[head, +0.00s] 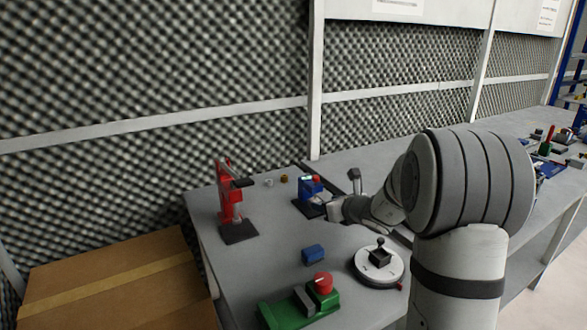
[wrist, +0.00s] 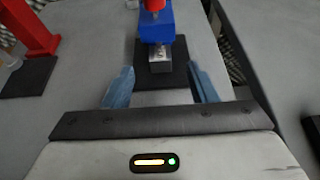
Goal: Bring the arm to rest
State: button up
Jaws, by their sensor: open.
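My gripper (wrist: 161,90) is open in the wrist view, its two bluish fingers spread wide with nothing between them. In the head view my arm reaches over the grey table, and the gripper end is near the blue device. The blue device (head: 310,188) has a dark base and a red top. In the wrist view this blue device (wrist: 156,28) stands ahead of the fingers, with a grey metal block (wrist: 160,62) at its lower front. Whether the fingers touch the device cannot be told.
A red press (head: 228,195) stands at the table's left. A blue block (head: 313,254), a round white turntable (head: 377,263) and a green fixture with a red knob (head: 300,306) are nearer. A cardboard box (head: 110,285) is left of the table (head: 270,240). Foam walls rise behind.

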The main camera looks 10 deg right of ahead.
aim_at(317, 201)
jog(key=x, duration=0.6)
jog(key=shift+w+a+f, duration=0.15)
jog(key=shift+w, duration=0.15)
jog(key=shift+f, duration=0.1)
jog(key=s, duration=0.1)
jog(key=s+d, duration=0.1)
jog(key=shift+s, duration=0.25)
jog(key=shift+s+d, duration=0.1)
jog(key=shift+s, duration=0.05)
